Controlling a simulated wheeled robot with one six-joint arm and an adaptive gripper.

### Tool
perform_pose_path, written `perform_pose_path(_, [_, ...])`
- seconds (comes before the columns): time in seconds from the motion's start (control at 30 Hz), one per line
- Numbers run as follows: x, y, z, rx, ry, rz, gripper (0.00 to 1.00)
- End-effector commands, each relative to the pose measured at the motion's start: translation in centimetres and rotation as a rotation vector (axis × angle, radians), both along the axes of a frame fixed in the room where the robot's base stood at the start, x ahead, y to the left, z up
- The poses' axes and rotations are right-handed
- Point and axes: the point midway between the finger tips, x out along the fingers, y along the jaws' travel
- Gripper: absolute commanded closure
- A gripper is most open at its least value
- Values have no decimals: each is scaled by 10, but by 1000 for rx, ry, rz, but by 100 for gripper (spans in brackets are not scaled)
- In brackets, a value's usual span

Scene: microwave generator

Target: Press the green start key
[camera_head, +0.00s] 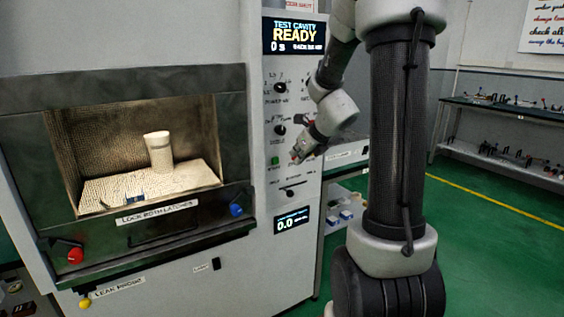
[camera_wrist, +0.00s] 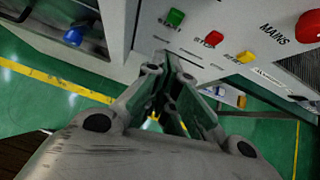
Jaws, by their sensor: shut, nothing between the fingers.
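The green start key (camera_head: 275,160) is a small square button on the front panel of the grey machine, below the dark knobs. In the wrist view the green key (camera_wrist: 175,17) is at the top, left of a red key (camera_wrist: 212,39) and a yellow key (camera_wrist: 245,57). My gripper (camera_head: 297,155) is in front of the panel, a little right of the green key in the head view. In the wrist view my gripper (camera_wrist: 165,62) has its fingers together and empty, with its tips below the green key in the picture. The two look apart.
The display (camera_head: 293,36) reads TEST CAVITY READY. A white cup (camera_head: 158,151) stands in the lit cavity. A large red MAINS button (camera_wrist: 308,27) is at the right in the wrist view.

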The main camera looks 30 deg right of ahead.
Motion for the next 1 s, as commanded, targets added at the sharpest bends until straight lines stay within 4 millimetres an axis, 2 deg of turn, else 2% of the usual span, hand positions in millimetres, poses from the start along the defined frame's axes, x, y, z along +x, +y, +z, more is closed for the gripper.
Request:
perform_pose_path(0.2, [1, -3, 1, 85, 0, -107, 100])
perform_pose_path(0.63, [5, -3, -4, 87, 2, -107, 100])
perform_pose_path(0.77, [17, -2, -17, 87, 3, -108, 100])
perform_pose_path(1.0, [53, -1, -54, 88, 4, -107, 100])
